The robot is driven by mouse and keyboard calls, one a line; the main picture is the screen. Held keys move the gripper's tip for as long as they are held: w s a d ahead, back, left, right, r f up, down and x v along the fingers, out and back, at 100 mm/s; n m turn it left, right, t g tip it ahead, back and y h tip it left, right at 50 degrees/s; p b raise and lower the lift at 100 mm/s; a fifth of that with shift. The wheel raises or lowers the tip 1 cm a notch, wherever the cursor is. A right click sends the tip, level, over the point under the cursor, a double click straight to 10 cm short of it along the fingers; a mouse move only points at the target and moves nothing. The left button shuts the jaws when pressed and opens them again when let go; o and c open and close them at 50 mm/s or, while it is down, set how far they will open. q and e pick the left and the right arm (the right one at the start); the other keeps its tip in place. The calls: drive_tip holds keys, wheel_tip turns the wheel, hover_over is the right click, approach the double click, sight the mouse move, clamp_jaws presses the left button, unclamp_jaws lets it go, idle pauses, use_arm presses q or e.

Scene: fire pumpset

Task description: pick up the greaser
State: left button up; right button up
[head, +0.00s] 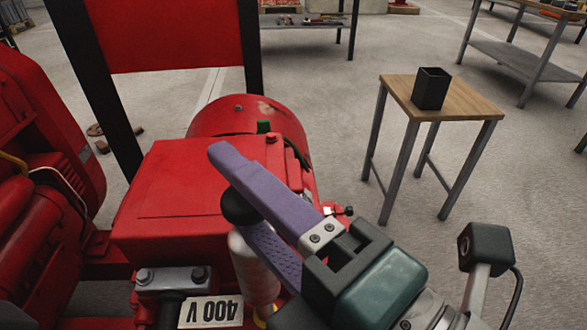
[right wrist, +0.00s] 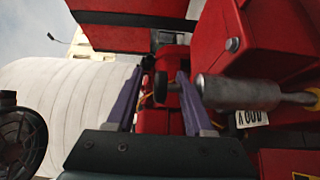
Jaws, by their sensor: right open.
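The greaser is a pale silver cylinder (head: 252,268) with a black knob on top, upright beside the red pump housing. In the right wrist view its silver body (right wrist: 240,92) lies across the right side, the black knob toward the middle and a yellow-orange end at right. My right gripper (head: 234,192) is open, its purple fingers reaching over the greaser's top. In the head view the knob shows between the fingers; the lower finger overlaps part of the body. In the right wrist view the knob also shows between the fingers (right wrist: 160,82). My left gripper is not in view.
The red housing (head: 180,195) with a "400 V" label (head: 210,312) stands close at left of the fingers. A red engine (head: 35,170) fills the far left. A small wooden-topped table (head: 470,105) with a black cup (head: 432,88) stands at right, with open floor around it.

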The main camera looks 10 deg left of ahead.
drive_tip(key=x, duration=0.3)
drive_tip(key=shift+s+d, duration=0.1)
clamp_jaws()
drive_tip(key=shift+r, duration=0.1)
idle(1.2)
